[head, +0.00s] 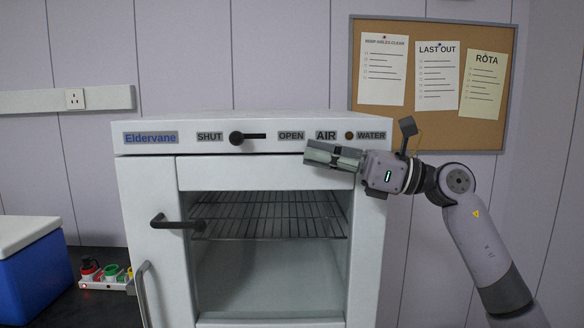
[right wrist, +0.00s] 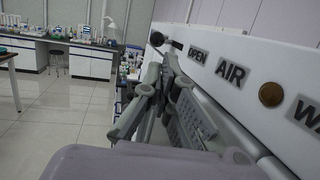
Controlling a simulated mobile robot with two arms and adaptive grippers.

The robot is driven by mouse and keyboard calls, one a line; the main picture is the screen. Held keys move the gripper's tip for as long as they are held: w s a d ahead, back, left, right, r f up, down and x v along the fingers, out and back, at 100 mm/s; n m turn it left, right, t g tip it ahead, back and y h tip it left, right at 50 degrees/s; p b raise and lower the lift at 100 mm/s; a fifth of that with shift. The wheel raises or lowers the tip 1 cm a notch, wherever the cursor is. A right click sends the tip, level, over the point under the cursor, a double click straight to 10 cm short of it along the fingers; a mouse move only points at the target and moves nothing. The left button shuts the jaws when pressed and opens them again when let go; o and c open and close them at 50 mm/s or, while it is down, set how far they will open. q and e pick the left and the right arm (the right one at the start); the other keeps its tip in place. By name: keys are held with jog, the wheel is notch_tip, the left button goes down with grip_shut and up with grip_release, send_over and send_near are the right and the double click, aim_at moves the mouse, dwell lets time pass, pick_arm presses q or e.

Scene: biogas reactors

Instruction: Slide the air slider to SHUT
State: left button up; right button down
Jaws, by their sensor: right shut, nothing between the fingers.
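The air slider's round black knob (head: 236,138) sits at the left end of its dark slot, beside the SHUT label (head: 209,136). The slot runs right from the knob towards the OPEN label (head: 291,136). The knob also shows in the right wrist view (right wrist: 156,39), beyond the fingers. My right gripper (head: 307,152) is shut and empty, in front of the panel just below the OPEN and AIR labels. It points left and is clear of the knob, well to its right. My left gripper is not in view.
The white Eldervane cabinet (head: 147,180) has a glass-fronted chamber with a wire rack (head: 270,215) and a dark door handle (head: 176,222). A brass-coloured button (head: 349,135) sits by WATER. A blue cooler box (head: 38,275) and power strip (head: 103,282) stand left.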

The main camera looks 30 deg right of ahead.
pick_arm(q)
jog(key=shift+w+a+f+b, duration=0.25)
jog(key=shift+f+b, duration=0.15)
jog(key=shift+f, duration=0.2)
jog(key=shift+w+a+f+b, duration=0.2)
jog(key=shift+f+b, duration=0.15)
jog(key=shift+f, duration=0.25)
pick_arm(e)
jog(key=v, duration=0.3)
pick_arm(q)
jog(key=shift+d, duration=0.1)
pick_arm(e)
jog(key=shift+d, duration=0.1)
jog(key=shift+f, duration=0.1)
